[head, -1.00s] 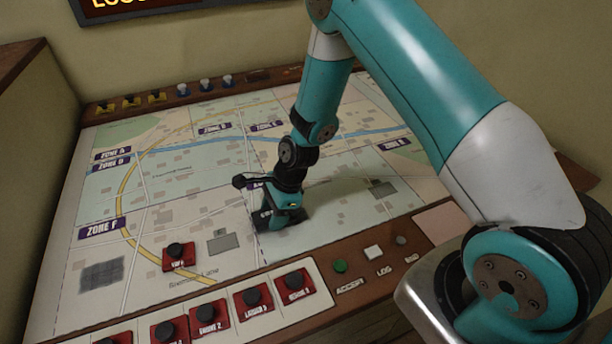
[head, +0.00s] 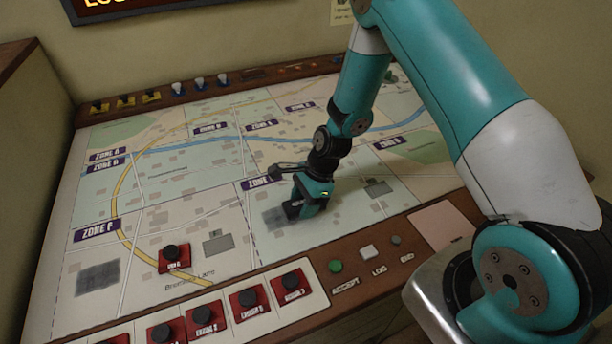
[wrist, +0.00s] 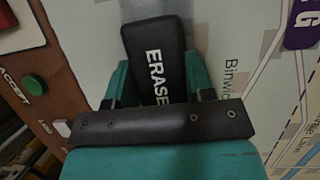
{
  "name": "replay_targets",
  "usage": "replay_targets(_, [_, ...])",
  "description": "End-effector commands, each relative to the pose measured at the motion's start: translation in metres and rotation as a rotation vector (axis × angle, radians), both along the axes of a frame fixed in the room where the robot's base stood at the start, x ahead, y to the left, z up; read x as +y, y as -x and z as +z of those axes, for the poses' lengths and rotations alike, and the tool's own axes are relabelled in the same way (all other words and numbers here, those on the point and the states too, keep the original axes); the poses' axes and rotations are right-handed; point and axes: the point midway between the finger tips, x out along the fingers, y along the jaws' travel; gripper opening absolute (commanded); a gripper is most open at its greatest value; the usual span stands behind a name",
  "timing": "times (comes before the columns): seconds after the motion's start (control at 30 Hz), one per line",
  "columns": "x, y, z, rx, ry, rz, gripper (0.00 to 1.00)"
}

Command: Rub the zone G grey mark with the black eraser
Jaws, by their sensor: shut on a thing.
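My gripper (head: 302,206) is shut on the black eraser (wrist: 155,65), whose white lettering shows between the teal fingers in the wrist view. In the head view the gripper points down low over the map, and the eraser is mostly hidden by it. A faint grey mark (head: 273,217) shows on the map just left of the gripper, below the purple zone label (head: 256,184), partly hidden. In the wrist view a grey patch (wrist: 148,7) lies beyond the eraser's far end, and a purple label with a G (wrist: 304,25) is at the right. I cannot tell whether the eraser touches the map.
A red block with a black knob (head: 174,258) stands on the map at left, near a darker grey patch (head: 98,278) under the zone F label (head: 98,231). Several similar blocks line the front tray. A green button (head: 335,266) sits on the wooden front edge.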

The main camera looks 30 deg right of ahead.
Motion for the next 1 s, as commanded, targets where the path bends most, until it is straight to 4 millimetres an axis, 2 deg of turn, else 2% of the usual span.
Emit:
replay_targets(0.1, [-0.001,-0.001,0.026,-0.004,0.001,-0.003,0.3])
replay_targets(0.6, [-0.005,0.0,0.069,-0.002,0.0,-0.008,0.3])
replay_targets(0.8, [-0.006,0.0,0.081,-0.001,0.0,-0.011,0.3])
replay_targets(1.0, [-0.006,0.0,0.08,-0.002,0.0,-0.012,0.3])
